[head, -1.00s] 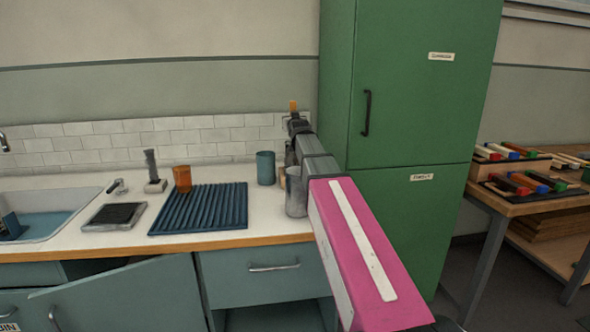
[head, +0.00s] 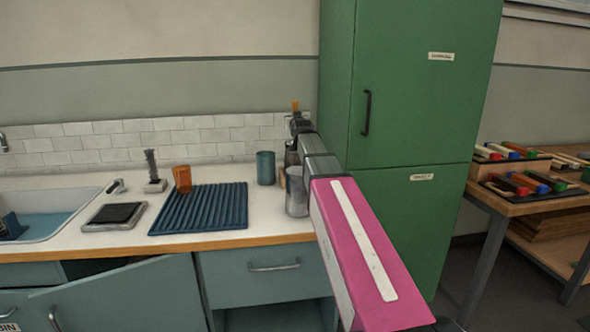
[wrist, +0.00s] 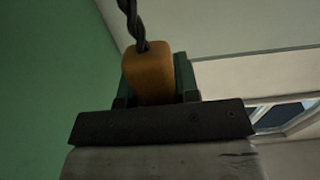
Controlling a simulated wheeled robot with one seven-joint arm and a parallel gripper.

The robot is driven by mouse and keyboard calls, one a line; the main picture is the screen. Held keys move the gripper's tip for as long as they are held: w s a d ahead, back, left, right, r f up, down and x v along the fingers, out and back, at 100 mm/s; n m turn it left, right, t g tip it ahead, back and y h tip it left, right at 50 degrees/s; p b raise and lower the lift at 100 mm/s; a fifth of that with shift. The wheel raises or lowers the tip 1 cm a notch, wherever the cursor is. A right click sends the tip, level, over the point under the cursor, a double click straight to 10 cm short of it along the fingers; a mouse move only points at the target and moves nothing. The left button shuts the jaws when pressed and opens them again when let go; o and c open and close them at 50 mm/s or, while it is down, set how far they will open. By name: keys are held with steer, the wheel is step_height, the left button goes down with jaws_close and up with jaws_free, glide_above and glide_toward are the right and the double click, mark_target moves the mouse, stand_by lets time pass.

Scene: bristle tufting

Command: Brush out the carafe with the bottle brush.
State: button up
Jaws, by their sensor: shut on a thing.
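My gripper (head: 297,124) is at the back of the counter, in front of the tiled wall. It is shut on the orange-brown handle (wrist: 150,78) of the bottle brush, and a dark twisted wire runs out of the handle in the wrist view. A small orange end of the handle (head: 295,105) shows above the gripper in the head view. The bristles are out of sight. A grey, see-through vessel (head: 296,197), apparently the carafe, stands upright on the counter below my arm, partly covered by it. I cannot tell whether the brush is inside it.
A teal cup (head: 265,168) stands left of the vessel. A blue ribbed mat (head: 205,212) has an orange cup (head: 182,179) at its back left. A dark upright thing on a pale base (head: 154,185), a tray (head: 113,216) and a sink (head: 50,215) lie further left. A green cabinet (head: 415,90) stands right.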

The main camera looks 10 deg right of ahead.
mark_target(297, 109)
steer(key=shift+s+d, duration=0.2)
steer(key=shift+d, duration=0.15)
steer(key=shift+r, duration=0.15)
steer(key=shift+r, duration=2.35)
step_height(297, 109, down, 5)
steer(key=shift+w+a, duration=0.1)
steer(key=shift+w+a, duration=0.2)
steer(key=shift+a, duration=0.05)
steer(key=shift+w, duration=0.3)
